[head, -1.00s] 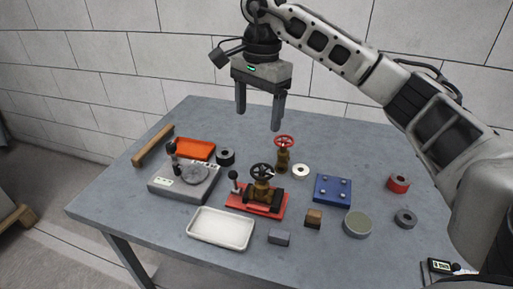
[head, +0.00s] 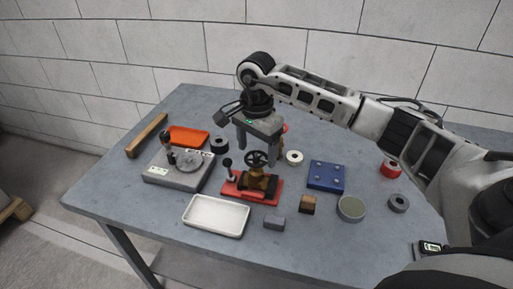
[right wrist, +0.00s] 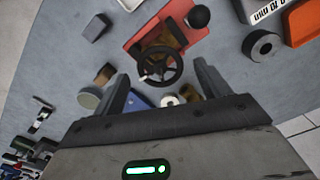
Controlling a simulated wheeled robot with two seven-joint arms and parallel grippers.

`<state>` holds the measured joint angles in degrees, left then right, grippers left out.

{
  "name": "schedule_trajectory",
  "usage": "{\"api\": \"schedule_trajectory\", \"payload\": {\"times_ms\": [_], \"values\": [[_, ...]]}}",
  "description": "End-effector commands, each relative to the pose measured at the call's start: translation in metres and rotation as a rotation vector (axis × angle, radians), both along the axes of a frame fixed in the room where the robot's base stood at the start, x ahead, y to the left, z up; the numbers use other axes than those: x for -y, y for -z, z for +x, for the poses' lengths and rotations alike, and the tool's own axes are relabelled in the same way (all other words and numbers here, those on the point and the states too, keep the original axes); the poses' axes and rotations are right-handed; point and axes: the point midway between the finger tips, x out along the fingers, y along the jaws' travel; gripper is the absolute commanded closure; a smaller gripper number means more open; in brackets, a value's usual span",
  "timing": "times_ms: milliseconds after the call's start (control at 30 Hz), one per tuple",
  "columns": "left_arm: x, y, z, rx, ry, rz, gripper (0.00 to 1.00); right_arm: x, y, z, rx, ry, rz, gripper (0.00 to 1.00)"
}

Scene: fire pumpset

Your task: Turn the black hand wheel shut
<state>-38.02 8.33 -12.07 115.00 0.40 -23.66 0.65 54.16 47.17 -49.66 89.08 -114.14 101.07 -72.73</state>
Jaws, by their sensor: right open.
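The black hand wheel (head: 257,159) sits on a brass valve (head: 262,181) on a red base plate (head: 238,188) in the middle of the table. My right gripper (head: 257,150) is open and points down just above and behind the wheel. In the right wrist view the black hand wheel (right wrist: 160,66) lies between the lines of the two open fingers, and a small light knob shows on its rim. I cannot tell whether the fingers touch it. A second, red wheel (head: 285,128) is mostly hidden behind the gripper. My left gripper is not in view.
A black-knobbed lever (head: 228,163) stands on the red plate, left of the valve. A grey device (head: 170,178), white tray (head: 216,217), blue block (head: 326,176) and white ring (head: 294,157) surround it.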

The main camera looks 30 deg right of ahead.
Motion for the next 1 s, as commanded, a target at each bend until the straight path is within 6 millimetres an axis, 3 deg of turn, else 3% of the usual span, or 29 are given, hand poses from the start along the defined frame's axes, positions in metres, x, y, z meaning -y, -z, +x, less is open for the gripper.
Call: {"api": "schedule_trajectory", "payload": {"times_ms": [367, 400, 567, 1000], "values": [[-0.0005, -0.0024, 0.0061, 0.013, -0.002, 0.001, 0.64, 0.0000, 0.0082, 0.0000, 0.001, 0.000, 0.000, 0.25], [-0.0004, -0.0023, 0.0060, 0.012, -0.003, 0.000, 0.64, 0.0000, 0.0082, 0.0000, 0.000, 0.000, 0.000, 0.27], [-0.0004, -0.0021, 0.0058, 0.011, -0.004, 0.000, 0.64, -0.0002, 0.0080, 0.0000, 0.001, 0.000, 0.000, 0.70], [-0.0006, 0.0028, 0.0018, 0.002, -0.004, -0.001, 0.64, -0.0003, 0.0079, 0.0002, 0.002, 0.072, 0.001, 0.70]]}}
